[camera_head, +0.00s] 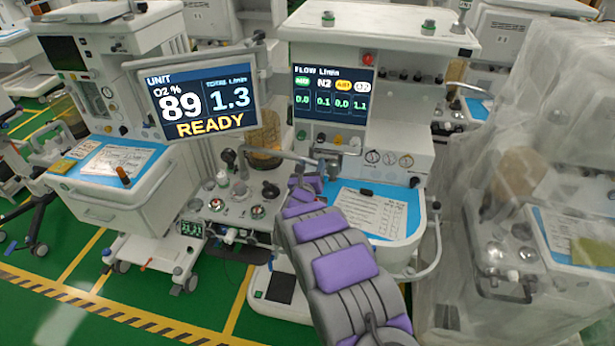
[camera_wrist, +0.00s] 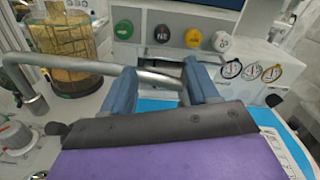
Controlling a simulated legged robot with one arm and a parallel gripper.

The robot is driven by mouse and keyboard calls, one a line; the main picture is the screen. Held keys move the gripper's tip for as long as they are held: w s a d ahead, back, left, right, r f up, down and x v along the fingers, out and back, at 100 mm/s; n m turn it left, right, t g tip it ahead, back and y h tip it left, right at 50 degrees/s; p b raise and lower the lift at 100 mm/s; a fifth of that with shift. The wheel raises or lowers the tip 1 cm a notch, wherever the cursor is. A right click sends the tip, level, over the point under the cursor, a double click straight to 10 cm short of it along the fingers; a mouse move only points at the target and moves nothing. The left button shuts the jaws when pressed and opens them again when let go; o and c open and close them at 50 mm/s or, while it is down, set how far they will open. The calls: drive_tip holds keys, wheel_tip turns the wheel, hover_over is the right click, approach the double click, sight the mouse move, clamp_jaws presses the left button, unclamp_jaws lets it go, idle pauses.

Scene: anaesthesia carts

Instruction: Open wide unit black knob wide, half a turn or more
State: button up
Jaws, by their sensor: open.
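The wide unit (camera_head: 380,50) stands in the middle, its flow screen (camera_head: 333,92) reading 0.0, 0.1, 0.0 and 1.1, with 0.1 under N2. In the wrist view its row of knobs shows at the top. The black knob (camera_wrist: 162,33) is second from the left, between a green knob (camera_wrist: 124,30) and a yellow knob (camera_wrist: 193,38). My gripper (camera_wrist: 160,68) is open and empty, its blue fingers pointing toward the panel below the knobs. It is apart from the black knob. In the head view my gripper (camera_head: 310,172) is below the screen, its fingers small and partly hidden.
A curved metal tube (camera_wrist: 100,70) crosses by and between my fingers in the wrist view; contact cannot be told. A yellowish canister (camera_wrist: 68,48) stands left. A white knob (camera_wrist: 222,41) and gauges (camera_wrist: 250,71) are right. A blue worktop (camera_head: 385,207) lies below.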

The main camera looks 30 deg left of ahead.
drive_tip(key=shift+v, duration=2.45)
